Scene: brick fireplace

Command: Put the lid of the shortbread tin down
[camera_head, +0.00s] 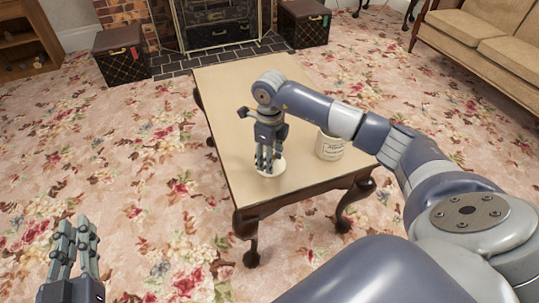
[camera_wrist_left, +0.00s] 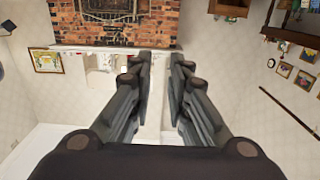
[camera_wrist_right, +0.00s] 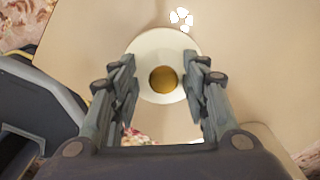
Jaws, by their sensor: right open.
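The lid (camera_head: 271,172), a round white disc, lies on the table top. The right wrist view shows it as a white disc (camera_wrist_right: 150,45) with a gold-brown round centre. My right gripper (camera_head: 268,162) points down right over the lid. Its fingers (camera_wrist_right: 160,100) are spread apart, with the lid showing between and beyond them, and do not close on it. The shortbread tin (camera_head: 331,149), a white cylinder with dark lettering, stands upright on the table to the right of the lid. My left gripper (camera_head: 76,240) is away from the table at lower left, fingers parted and empty.
The wooden table (camera_head: 228,100) has clear room behind and left of the lid; its near edge is close to the lid. A sofa (camera_head: 495,45) stands at right. Dark boxes (camera_head: 122,55) flank the fireplace. Flowered carpet (camera_head: 140,180) surrounds the table.

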